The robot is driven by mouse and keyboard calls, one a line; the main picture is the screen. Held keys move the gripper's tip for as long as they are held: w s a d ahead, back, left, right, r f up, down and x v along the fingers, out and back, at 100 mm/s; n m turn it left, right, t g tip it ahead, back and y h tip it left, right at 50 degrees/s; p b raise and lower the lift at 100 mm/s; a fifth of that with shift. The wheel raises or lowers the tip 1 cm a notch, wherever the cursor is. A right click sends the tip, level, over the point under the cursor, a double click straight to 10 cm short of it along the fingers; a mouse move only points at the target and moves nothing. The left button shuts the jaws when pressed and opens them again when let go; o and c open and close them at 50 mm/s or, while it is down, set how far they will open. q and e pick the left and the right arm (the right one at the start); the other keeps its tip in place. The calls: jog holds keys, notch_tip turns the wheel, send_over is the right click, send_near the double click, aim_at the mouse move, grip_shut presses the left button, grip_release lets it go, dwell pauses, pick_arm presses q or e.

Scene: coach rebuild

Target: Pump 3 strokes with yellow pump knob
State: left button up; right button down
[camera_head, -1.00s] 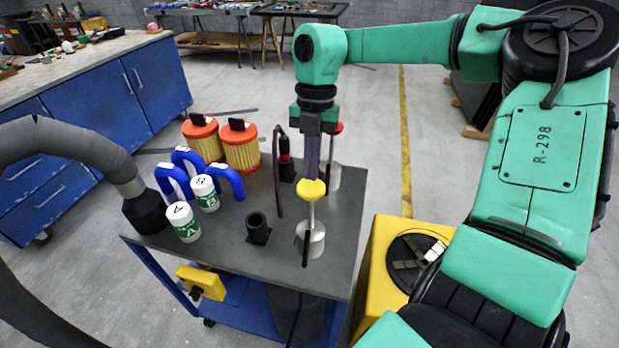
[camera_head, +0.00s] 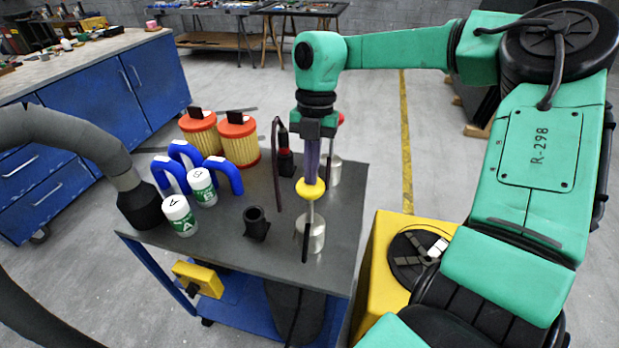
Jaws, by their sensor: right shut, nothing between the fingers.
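The yellow pump knob (camera_head: 310,190) sits on top of a thin rod above a silver cylinder (camera_head: 315,236) near the front right of the grey cart top. My right gripper (camera_head: 311,176) points straight down right above the knob, shut and empty, its tips at or just over the knob; I cannot tell whether they touch. Behind it, a second silver cylinder with a red knob (camera_head: 340,118) is partly hidden by the gripper. My left gripper does not show.

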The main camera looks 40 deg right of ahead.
jog(key=shift+s+f+b, duration=0.15)
jog(key=shift+f+b, duration=2.7)
jog(key=shift+f, duration=1.2)
notch_tip(320, 180, up, 12)
jog(key=p, duration=0.9)
jog(key=shift+r, duration=0.1)
notch_tip(320, 180, up, 6)
jog(key=p, duration=0.4)
